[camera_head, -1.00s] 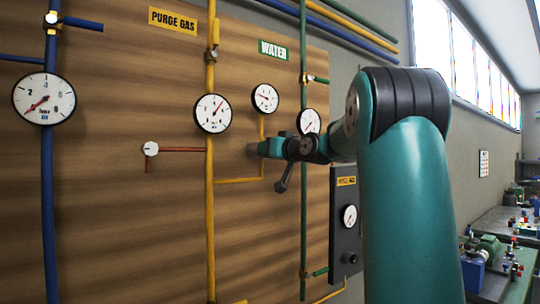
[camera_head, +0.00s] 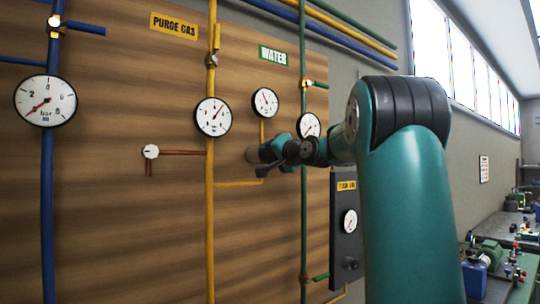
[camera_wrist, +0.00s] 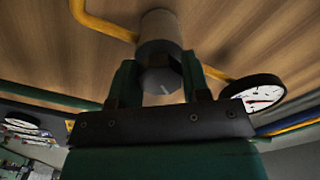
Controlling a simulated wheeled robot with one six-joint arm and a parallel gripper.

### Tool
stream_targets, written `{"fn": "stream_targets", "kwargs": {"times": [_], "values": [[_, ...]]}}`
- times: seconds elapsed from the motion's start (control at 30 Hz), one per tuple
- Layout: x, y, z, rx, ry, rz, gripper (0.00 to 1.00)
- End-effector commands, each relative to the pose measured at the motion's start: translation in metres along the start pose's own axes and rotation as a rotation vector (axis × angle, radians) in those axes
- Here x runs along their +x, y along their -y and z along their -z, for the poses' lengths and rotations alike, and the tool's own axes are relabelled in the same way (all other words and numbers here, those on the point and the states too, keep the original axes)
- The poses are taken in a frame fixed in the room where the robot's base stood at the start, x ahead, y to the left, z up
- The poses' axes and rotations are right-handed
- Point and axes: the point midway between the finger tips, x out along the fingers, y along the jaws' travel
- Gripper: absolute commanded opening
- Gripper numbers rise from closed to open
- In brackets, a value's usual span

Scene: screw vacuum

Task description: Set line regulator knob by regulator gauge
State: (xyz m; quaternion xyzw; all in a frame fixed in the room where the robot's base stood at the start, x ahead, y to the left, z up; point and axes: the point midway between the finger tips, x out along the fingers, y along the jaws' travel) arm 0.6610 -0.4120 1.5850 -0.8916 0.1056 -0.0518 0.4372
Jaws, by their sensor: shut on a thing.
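The regulator shows in the wrist view as a grey cylinder (camera_wrist: 158,35) on the yellow pipe, with its round knob (camera_wrist: 160,82) between my fingers. My gripper (camera_wrist: 158,76) is shut on the knob, one finger on each side. In the head view my gripper (camera_head: 268,151) reaches the regulator from the right and mostly hides it. The regulator gauge (camera_head: 265,102) is a small white dial just above. Its needle points up and slightly left, but its numbers are too small to read. This gauge also shows tilted in the wrist view (camera_wrist: 255,94).
A larger gauge (camera_head: 213,117) sits on the yellow pipe to the left. Another gauge (camera_head: 309,125) sits by the green pipe (camera_head: 304,205), close behind my arm. A dark panel (camera_head: 345,240) with a gauge is at the lower right. The lower left board is mostly bare.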

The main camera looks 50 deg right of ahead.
Motion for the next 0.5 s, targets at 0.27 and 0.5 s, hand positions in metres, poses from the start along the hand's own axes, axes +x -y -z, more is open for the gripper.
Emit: {"fn": "stream_targets", "kwargs": {"times": [0.27, 0.5], "values": [[0.0000, -0.0001, 0.0002, 0.054, 0.000, 0.000, 0.19], [0.0000, -0.0001, 0.0002, 0.058, 0.000, 0.000, 0.19]]}}
